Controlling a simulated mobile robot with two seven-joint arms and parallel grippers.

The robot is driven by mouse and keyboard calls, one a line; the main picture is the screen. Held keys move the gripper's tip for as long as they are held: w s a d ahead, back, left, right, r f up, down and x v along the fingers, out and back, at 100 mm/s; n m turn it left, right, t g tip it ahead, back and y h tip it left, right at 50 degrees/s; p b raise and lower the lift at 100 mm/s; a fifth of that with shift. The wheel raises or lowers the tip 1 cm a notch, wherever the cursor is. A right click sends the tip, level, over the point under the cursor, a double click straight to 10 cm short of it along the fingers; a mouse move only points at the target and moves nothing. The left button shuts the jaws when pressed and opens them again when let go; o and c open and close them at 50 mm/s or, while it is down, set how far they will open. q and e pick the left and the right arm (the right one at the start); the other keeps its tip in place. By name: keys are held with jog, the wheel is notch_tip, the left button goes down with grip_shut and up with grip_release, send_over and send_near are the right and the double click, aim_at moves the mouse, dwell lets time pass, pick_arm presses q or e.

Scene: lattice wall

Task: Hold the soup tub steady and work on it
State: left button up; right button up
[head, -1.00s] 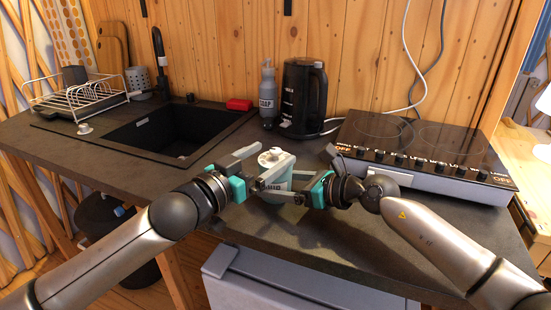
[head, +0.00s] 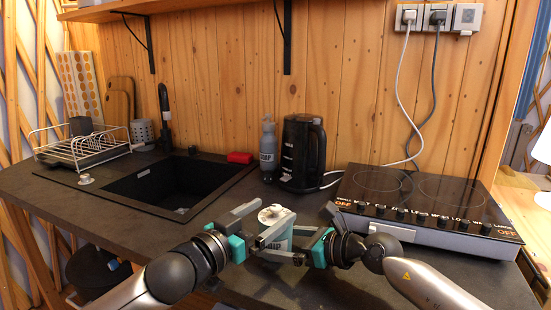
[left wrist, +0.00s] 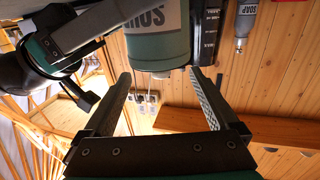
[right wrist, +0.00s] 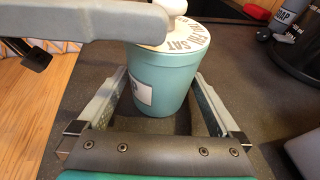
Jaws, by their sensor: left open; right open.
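The soup tub (head: 277,235) is pale green and stands upright on the dark counter between my grippers. Its white lid has a knob and a ring of day names, seen best in the right wrist view (right wrist: 178,36). My left gripper (head: 276,210) is open, its fingers reaching in near the lid from the left. In the left wrist view the tub (left wrist: 158,35) appears inverted, beyond the fingertips. My right gripper (head: 273,243) is open with its fingers on either side of the tub body; contact is unclear. The fingers partly hide the tub in the head view.
A kettle (head: 302,155) and a soap bottle (head: 268,148) stand behind the tub. A cooktop (head: 425,210) is at the right. A sink (head: 165,185), a dish rack (head: 82,150) and a red item (head: 240,157) are at the left. Bare counter lies between sink and tub.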

aim_at(290, 239)
jog(key=shift+d+r, duration=0.1)
pick_arm(q)
jog(key=shift+r+p, duration=0.7)
jog(key=shift+p, duration=0.05)
pick_arm(e)
jog(key=shift+r+v, duration=0.25)
jog(key=shift+v, duration=1.05)
pick_arm(q)
jog(key=shift+r+p, duration=0.45)
pick_arm(e)
jog(key=shift+v, duration=1.2)
jog(key=shift+r, duration=0.25)
